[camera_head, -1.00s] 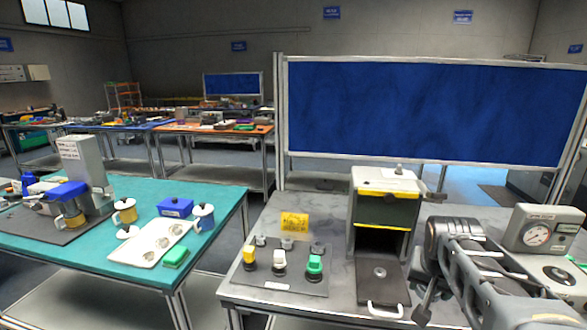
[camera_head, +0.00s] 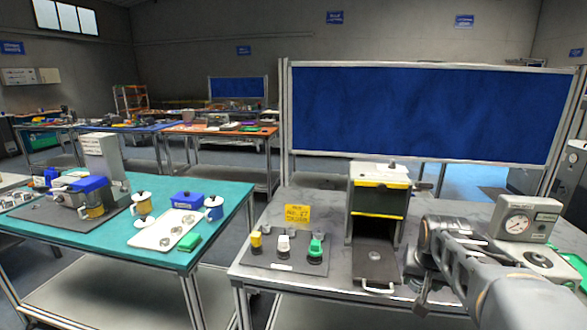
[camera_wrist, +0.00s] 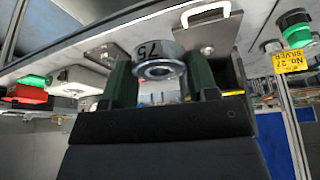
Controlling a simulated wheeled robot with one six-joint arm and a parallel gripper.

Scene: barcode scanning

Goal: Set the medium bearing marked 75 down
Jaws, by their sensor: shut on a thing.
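The bearing marked 75 (camera_wrist: 160,62) is a silvery ring with a dark bore. In the wrist view it sits between the two dark green fingers of my gripper (camera_wrist: 161,80), number side showing. The fingers are shut on it. In the head view my gripper (camera_head: 424,290) points down near the bench front, right of the open box; the bearing cannot be made out there. Whether the bearing touches the bench is unclear.
The grey bench (camera_head: 310,284) holds a box with a lowered door plate (camera_head: 372,270), a dial gauge unit (camera_head: 528,218), and a mat with yellow, white and green knobs (camera_head: 283,262). A yellow sign (camera_head: 297,214) stands behind the mat. A teal table (camera_head: 110,240) is at left.

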